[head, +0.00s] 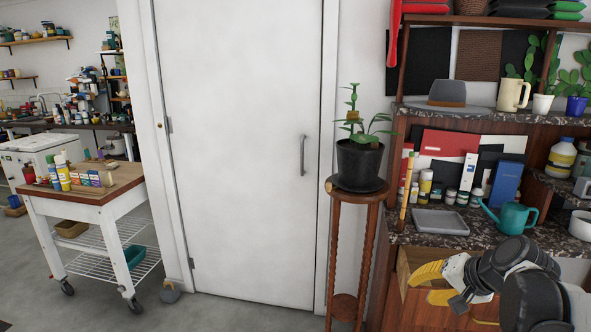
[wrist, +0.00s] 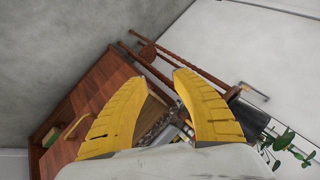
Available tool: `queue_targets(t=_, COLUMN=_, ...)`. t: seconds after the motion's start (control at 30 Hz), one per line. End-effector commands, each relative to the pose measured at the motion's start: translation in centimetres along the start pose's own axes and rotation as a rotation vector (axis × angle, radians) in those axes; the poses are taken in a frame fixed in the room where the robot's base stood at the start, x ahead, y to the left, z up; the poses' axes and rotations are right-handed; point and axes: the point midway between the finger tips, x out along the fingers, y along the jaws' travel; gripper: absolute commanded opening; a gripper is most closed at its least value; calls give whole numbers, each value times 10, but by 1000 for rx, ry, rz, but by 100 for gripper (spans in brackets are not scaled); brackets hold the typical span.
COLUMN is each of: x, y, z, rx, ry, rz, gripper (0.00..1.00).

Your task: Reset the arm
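My arm shows at the lower right of the head view, in front of the shelf unit. My gripper (head: 428,284) has yellow fingers and points left there, near an open wooden compartment below the lower shelf. In the wrist view my gripper (wrist: 160,85) shows two yellow fingers spread apart with a gap between the tips. Nothing is held between them. The shelf and plant stand lie beyond the fingers in that view.
A shelf unit (head: 470,235) with a teal watering can (head: 513,218) and grey tray (head: 441,222) stands at right. A potted plant (head: 360,160) sits on a wooden stand (head: 352,250). A white door (head: 240,150) and wheeled cart (head: 90,215) are left.

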Motion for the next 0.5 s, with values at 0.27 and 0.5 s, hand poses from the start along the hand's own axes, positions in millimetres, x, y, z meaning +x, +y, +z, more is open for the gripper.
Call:
queue_targets(t=0.27, x=-55, y=-38, z=125, rx=-399, ry=-22, rz=155, gripper=32)
queue_targets(t=0.5, x=-83, y=-28, z=186, rx=-671, ry=2, rz=228, gripper=32)
